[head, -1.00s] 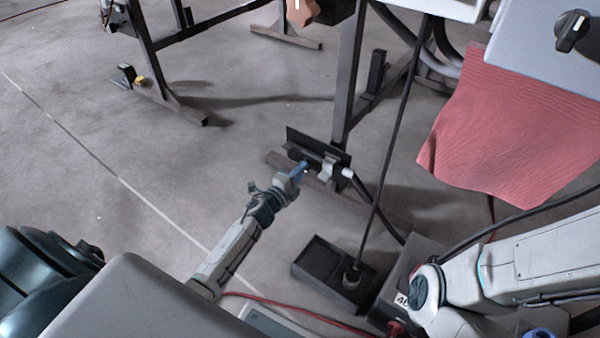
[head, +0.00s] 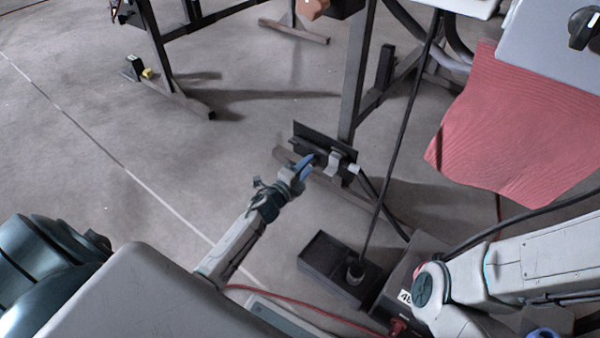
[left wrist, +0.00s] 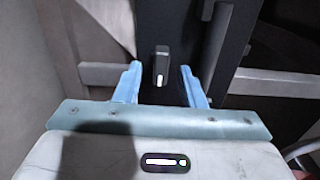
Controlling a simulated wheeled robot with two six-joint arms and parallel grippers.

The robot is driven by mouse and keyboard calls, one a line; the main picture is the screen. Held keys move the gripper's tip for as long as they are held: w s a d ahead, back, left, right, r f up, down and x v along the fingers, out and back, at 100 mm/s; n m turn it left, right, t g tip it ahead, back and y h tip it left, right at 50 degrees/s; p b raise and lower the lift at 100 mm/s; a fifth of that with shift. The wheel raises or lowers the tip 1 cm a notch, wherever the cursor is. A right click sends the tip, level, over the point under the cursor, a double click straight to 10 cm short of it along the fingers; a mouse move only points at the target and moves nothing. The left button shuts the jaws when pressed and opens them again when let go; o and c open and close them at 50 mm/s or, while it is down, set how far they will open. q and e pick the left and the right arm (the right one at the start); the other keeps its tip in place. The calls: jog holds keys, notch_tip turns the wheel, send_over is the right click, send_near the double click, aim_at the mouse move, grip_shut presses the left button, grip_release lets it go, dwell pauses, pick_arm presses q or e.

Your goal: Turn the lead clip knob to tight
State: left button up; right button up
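The lead clip knob (left wrist: 161,65) is a small dark upright knob with a white mark at its lower end. In the left wrist view it lies between the two blue fingers of my left gripper (left wrist: 160,72), with a visible gap on both sides. In the head view my left gripper (head: 306,162) is at the dark bracket (head: 318,138) with a silver clip (head: 336,163), low by the stand's leg. The gripper hides the knob there. The fingers are open. My right arm is at the lower right; its gripper is not visible.
A black open tray (head: 322,258) and a dark box (head: 408,268) stand on the floor to the right. A red cloth (head: 510,130) hangs at right, below a grey panel with a black knob (head: 584,28). Floor at left is open.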

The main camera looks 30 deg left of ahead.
pick_arm(q)
jog(key=s+a, duration=0.1)
jog(key=s, duration=0.9)
jog(key=shift+s+a+b, duration=0.25)
jog(key=shift+b, duration=0.15)
